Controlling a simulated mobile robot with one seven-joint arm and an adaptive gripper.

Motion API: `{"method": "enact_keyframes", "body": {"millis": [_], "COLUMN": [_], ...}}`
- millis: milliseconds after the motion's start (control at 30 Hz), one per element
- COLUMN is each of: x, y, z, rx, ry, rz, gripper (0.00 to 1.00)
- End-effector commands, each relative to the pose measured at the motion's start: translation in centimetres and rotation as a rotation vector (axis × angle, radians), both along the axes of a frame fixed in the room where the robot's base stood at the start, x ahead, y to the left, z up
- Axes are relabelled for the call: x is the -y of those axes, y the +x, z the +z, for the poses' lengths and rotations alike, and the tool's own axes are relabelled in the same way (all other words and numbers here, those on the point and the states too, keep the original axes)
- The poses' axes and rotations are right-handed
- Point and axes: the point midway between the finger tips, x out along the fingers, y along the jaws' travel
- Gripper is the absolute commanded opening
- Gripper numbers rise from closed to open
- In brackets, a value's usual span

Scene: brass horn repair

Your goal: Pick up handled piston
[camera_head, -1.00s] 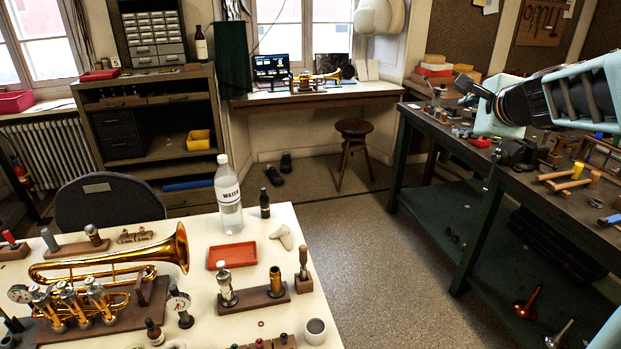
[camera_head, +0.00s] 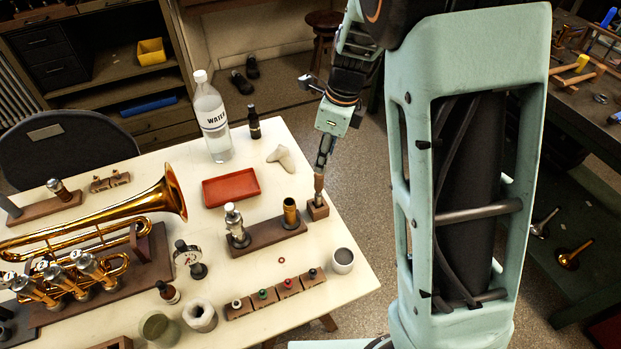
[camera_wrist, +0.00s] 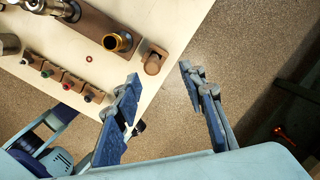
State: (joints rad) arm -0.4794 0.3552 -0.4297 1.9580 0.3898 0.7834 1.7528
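A wooden-handled piece (camera_head: 319,182) stands upright in a small wooden block (camera_head: 318,210) at the table's right edge. Its lower part is hidden in the block, so I cannot tell whether it is a piston. In the wrist view its round brown top (camera_wrist: 153,67) shows close to the fingertips. My gripper (camera_head: 323,164) points down just above it. The wrist view shows my gripper (camera_wrist: 160,73) open, its two fingers apart with nothing held. A silver piston-like part (camera_head: 235,222) stands upright on a longer wooden block, beside a brass tube (camera_head: 291,211).
A trumpet (camera_head: 110,225) lies at left. Right of the table edge is open floor.

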Motion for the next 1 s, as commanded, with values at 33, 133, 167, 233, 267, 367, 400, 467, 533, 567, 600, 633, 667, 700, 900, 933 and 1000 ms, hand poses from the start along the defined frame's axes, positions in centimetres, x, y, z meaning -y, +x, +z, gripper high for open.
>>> {"method": "enact_keyframes", "body": {"millis": [33, 133, 167, 233, 267, 367, 400, 467, 533, 567, 600, 633, 667, 700, 900, 933, 1000], "x": [-0.2, -0.4, -0.4, -0.5, -0.6, -0.7, -0.8, -0.9, -1.0, -1.0, -1.0, -1.1, -1.1, -1.1, -1.4, -1.5, -1.5], "y": [-0.6, -1.3, -1.4, -1.5, -1.5, -1.4, -1.4, -1.3, -1.2, -1.2, -1.2, -1.2, -1.2, -1.2, -1.0, -0.9, -0.9], "z": [-0.6, -1.4, -1.7, -2.6, -3.1, -4.8, -5.4, -6.1, -6.7, -6.8, -7.0, -7.2, -7.5, -8.0, -11.1, -11.4, -11.9], "rx": [-0.024, -0.052, -0.056, -0.062, -0.063, -0.063, -0.063, -0.06, -0.06, -0.06, -0.059, -0.059, -0.058, -0.061, -0.061, -0.061, -0.058], "ry": [-0.009, -0.019, -0.021, -0.024, -0.024, -0.024, -0.024, -0.023, -0.023, -0.022, -0.022, -0.022, -0.023, -0.023, -0.023, -0.023, -0.023], "rz": [-0.005, -0.014, -0.016, -0.018, -0.019, -0.02, -0.019, -0.019, -0.02, -0.02, -0.02, -0.02, -0.019, -0.018, -0.018, -0.018, -0.019], "gripper": [0.38, 0.38, 0.38, 0.38, 0.38, 0.38, 0.38, 0.38, 0.38, 0.38, 0.38, 0.38, 0.38, 0.38, 0.38, 0.38, 0.38]}}
